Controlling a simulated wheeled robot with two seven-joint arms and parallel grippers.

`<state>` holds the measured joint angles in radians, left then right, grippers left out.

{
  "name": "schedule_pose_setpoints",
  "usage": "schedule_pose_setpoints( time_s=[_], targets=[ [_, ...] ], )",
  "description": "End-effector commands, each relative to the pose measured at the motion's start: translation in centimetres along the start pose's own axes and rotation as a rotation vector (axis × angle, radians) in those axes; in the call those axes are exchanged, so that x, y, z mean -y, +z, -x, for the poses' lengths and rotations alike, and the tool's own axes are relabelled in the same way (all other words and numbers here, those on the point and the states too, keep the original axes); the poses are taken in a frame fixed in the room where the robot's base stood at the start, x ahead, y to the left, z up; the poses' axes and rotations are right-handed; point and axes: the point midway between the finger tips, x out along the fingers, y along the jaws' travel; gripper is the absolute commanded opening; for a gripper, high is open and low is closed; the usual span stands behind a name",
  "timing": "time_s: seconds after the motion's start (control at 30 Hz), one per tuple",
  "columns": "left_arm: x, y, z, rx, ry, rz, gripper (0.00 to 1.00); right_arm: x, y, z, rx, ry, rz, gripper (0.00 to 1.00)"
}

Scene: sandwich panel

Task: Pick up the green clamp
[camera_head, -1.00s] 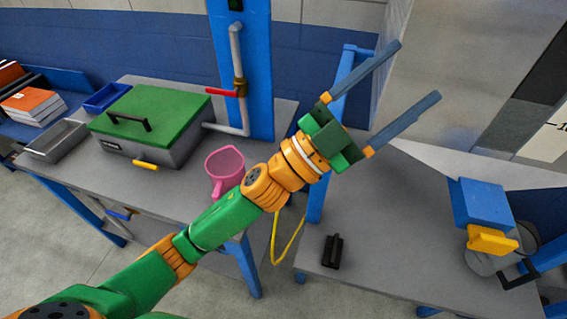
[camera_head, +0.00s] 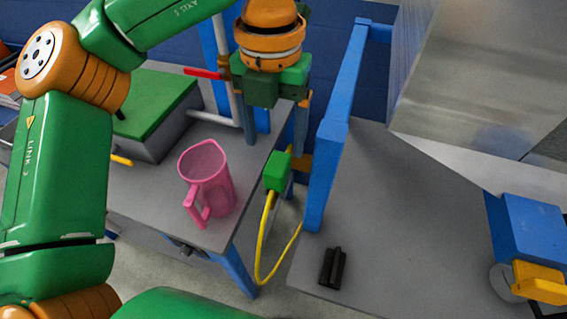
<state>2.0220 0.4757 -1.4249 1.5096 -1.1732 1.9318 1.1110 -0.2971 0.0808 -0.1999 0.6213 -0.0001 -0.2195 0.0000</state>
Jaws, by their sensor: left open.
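The green clamp (camera_head: 278,172) is a small green block with a yellow cable hanging from it, beside the blue post between the two tables. My left gripper (camera_head: 274,144) points downward above and a little behind it in the picture. Its two blue-grey fingers are spread wide and nothing shows between them. The clamp's top lies near the right finger; I cannot tell whether they touch. My right gripper is not in view.
A pink jug (camera_head: 207,180) stands on the left table near its edge. A green-lidded grey box (camera_head: 160,110) is behind it. A blue post (camera_head: 329,140) rises at the right table's edge. A black object (camera_head: 332,268) and a blue-and-yellow device (camera_head: 528,245) are on the right table.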

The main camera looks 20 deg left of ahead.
Motion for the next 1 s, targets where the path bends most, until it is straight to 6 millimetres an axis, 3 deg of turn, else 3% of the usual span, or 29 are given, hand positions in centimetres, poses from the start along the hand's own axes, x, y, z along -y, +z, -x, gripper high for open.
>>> schedule_pose_setpoints(
  time_s=[0.33, 0.57, 0.63, 0.87, 0.9, 1.0],
  targets=[
    [0.3, 0.1, -5.8, -0.005, -0.001, -0.006, 0.78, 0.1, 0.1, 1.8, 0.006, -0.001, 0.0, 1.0],
    [0.4, 0.2, -6.5, -0.003, -0.003, -0.007, 0.78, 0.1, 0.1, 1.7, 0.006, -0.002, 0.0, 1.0],
    [0.4, 0.2, -6.5, -0.003, -0.003, -0.007, 0.67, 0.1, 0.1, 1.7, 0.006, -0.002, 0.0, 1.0],
    [0.4, 0.1, -6.5, -0.003, -0.004, -0.008, 0.05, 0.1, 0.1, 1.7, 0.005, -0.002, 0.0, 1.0],
    [0.4, 0.1, -6.5, -0.003, -0.004, -0.008, 0.0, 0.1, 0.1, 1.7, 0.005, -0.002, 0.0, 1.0],
    [0.4, 0.1, -6.5, -0.003, -0.004, -0.008, 0.0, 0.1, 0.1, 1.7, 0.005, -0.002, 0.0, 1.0]
  ],
)
